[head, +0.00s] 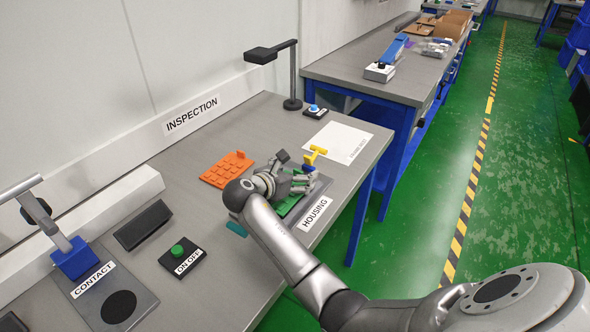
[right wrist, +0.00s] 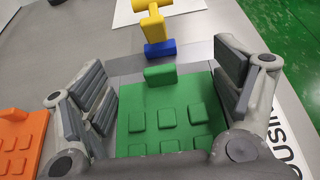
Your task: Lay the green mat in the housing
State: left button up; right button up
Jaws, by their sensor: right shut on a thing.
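The green mat (right wrist: 165,115) has raised square pads and an upright tab at its far end. It lies between the fingers of my right gripper (right wrist: 168,92), which is shut on it across its sides. In the head view the right gripper (head: 300,184) is over the grey housing plate (head: 325,182), beside the HOUSING label (head: 315,212). Part of the green mat (head: 288,204) shows under the fingers. Whether the mat touches the plate is hidden. A blue block with a yellow handle (head: 317,152) stands just beyond the mat. My left gripper is out of view.
An orange mat (head: 227,169) with raised pads lies left of the gripper. A white sheet (head: 338,143) lies behind. A lamp stand (head: 292,85) and blue button box (head: 314,112) are at the back. The ON/OFF box (head: 181,259) and CONTACT station (head: 98,290) are at left.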

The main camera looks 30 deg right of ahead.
jog(key=o, duration=1)
jog(key=shift+o, duration=0.2)
jog(key=shift+r, duration=0.25)
jog(key=v, duration=1.2)
jog(key=shift+s+r+b, duration=0.1)
jog(key=shift+r+b, duration=0.25)
jog(key=shift+b, duration=0.05)
jog(key=shift+a, duration=0.1)
